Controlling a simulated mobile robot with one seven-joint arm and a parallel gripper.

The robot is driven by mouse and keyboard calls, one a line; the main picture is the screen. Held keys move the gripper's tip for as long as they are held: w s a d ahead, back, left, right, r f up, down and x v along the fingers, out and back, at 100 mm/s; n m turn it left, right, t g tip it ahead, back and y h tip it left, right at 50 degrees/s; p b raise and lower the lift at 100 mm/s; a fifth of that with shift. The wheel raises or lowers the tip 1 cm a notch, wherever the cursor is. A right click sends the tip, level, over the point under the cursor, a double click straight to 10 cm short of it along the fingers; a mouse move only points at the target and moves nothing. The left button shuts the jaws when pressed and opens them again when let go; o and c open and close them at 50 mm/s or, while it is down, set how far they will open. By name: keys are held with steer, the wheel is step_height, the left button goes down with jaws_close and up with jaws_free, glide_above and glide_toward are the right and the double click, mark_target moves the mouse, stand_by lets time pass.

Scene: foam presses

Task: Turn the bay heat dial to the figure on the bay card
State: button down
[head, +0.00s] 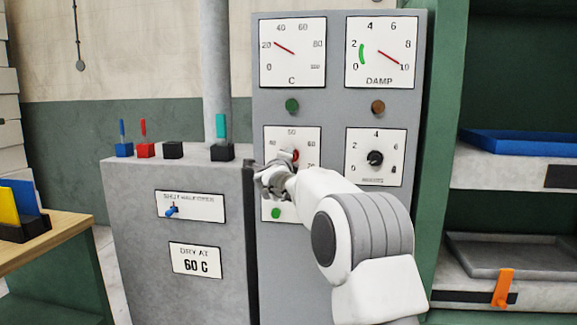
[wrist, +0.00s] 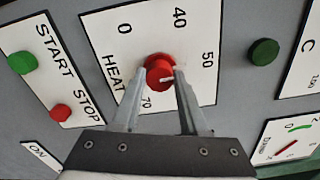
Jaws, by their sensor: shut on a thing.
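The heat dial is a red knob (wrist: 159,70) on a white plate marked HEAT, with 40, 50 and 70 readable in the wrist view. My gripper (wrist: 161,72) is shut on the knob, one finger on each side. A short white mark on the knob points right in that view, roughly past the 50; the exact figure is unclear because a finger covers part of the scale. In the head view the knob (head: 295,155) is partly hidden by my gripper (head: 283,168). The bay card (head: 197,260) reads "DRY AT 60 C".
A C gauge (head: 292,53) reads near 20, beside a DAMP gauge (head: 381,54). A black minutes dial (head: 375,158) is right of my gripper. Green START (wrist: 22,63) and red STOP (wrist: 60,112) buttons lie close by. Several coloured levers top the grey cabinet (head: 130,200).

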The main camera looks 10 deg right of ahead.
steer(key=shift+m+b, duration=2.7)
steer(key=shift+m, duration=3.6)
steer(key=shift+c, duration=2.2)
jaws_free()
steer(key=v, duration=1.7)
steer(key=shift+s+p, duration=0.2)
steer(key=shift+p, duration=0.1)
